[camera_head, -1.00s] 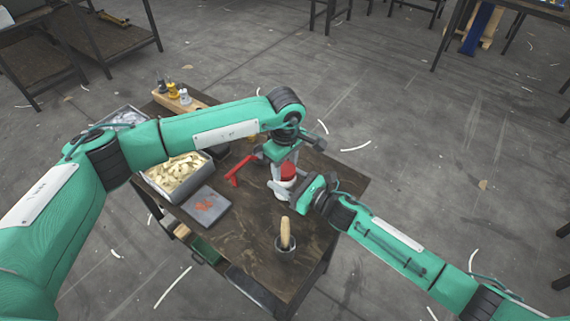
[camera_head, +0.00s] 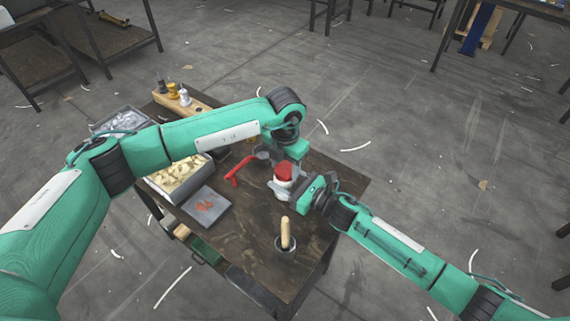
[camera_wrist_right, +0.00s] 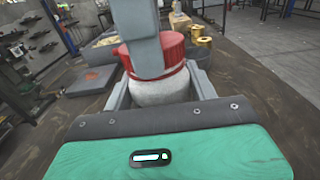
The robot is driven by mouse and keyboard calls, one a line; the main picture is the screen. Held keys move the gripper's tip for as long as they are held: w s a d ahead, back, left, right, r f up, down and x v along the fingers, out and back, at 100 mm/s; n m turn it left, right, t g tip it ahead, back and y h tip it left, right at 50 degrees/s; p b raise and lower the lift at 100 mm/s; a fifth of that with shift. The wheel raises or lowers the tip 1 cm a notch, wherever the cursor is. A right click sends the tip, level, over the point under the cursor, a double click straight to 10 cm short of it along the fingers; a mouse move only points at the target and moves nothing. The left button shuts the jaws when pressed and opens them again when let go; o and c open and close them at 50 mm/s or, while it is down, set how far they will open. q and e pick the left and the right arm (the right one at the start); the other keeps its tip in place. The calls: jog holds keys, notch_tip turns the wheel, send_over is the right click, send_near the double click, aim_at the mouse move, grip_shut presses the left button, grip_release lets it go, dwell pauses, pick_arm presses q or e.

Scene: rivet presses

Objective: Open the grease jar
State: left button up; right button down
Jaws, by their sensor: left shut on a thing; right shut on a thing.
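The grease jar (camera_head: 282,185) is a white pot with a red lid (camera_head: 284,171), upright on the dark wooden table. My right gripper (camera_head: 290,191) is shut around the white body from the right. In the right wrist view the white jar body (camera_wrist_right: 160,88) sits between its jaws. My left gripper (camera_head: 288,160) comes down from above and is at the red lid; in the right wrist view a grey finger of it (camera_wrist_right: 146,45) stands in front of the lid (camera_wrist_right: 172,50). The left gripper is shut on the lid. Its far finger is hidden.
A red-handled press (camera_head: 236,172) stands just left of the jar. A grey bin of pale pieces (camera_head: 205,167), a grey tray (camera_head: 217,206) and a cup with a wooden-handled tool (camera_head: 285,243) are near. Bottles in a wooden rack (camera_head: 190,106) stand at the back left.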

pick_arm(q)
jog(key=n, duration=0.9)
jog(key=shift+n, duration=0.4)
jog(key=n, duration=0.4)
jog(key=shift+n, duration=0.4)
jog(key=n, duration=0.3)
jog(key=shift+r, duration=0.1)
jog(key=shift+r, duration=0.2)
jog(key=shift+r, duration=0.9)
